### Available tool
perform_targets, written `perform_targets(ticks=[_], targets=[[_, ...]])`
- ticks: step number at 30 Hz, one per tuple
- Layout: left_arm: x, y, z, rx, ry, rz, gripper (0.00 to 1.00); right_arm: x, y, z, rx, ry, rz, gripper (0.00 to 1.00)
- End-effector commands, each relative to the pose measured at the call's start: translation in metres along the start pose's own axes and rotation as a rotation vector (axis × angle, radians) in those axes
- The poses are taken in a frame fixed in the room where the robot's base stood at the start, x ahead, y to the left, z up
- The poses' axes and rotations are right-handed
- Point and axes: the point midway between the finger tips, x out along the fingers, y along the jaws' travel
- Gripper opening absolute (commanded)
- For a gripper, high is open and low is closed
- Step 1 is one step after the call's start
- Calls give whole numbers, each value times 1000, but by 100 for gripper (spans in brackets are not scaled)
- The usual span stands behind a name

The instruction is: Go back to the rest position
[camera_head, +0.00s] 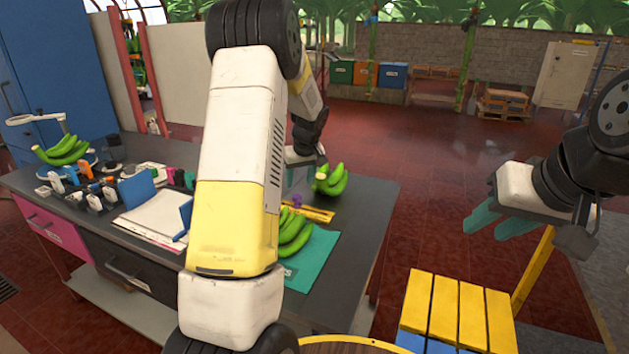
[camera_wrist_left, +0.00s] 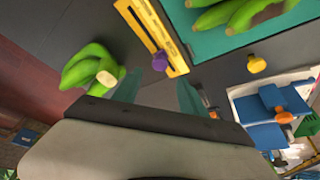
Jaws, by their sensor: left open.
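My left gripper (camera_head: 302,165) hangs over the dark table near its right part, partly hidden behind my own left arm. In the left wrist view its two green fingers (camera_wrist_left: 160,92) are apart with nothing between them. A green banana bunch (camera_head: 331,180) lies on the table close to the gripper; it also shows in the wrist view (camera_wrist_left: 88,68), beside one finger. My right gripper (camera_head: 488,222) is at the right, above the floor and a yellow slatted seat, with its two teal fingers apart and empty.
On the table (camera_head: 350,250) more bananas (camera_head: 293,232) lie on a green mat (camera_head: 318,255) by a yellow ruler (camera_head: 318,214). Papers (camera_head: 150,215), small tools and another bunch (camera_head: 62,150) are at left. The yellow seat (camera_head: 458,310) stands at front right.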

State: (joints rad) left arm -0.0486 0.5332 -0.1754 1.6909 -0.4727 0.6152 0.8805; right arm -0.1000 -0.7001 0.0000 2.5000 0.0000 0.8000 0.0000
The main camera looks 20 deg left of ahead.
Motion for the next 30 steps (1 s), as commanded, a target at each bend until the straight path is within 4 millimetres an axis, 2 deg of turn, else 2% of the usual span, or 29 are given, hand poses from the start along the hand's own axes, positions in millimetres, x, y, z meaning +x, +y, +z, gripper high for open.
perform_targets(ticks=[8, 11, 14, 17, 18, 20, 24, 30], targets=[[-1, 0, 0, 0, 0, 1, 50, 0, 0, 0, 0, 0, 0, 36], [-14, -1, 2, 7, 0, 15, 50, 0, 0, 0, 0, 0, 0, 36], [-46, -6, 10, 32, -3, 48, 50, 0, 0, 0, 0, 0, 0, 36], [-93, -15, 27, 76, -8, 100, 50, 0, 0, 0, 0, 0, 0, 36], [-113, -19, 37, 100, -8, 124, 50, 0, 0, 0, 0, 0, 0, 36], [-140, -26, 53, 137, -10, 160, 50, 0, 0, 0, 0, 0, 0, 36], [-197, -44, 96, 231, -4, 242, 50, 0, 0, 0, 0, 0, 0, 36], [-258, -73, 168, 380, 27, 352, 50, 0, 0, 0, 0, 0, 0, 36]])
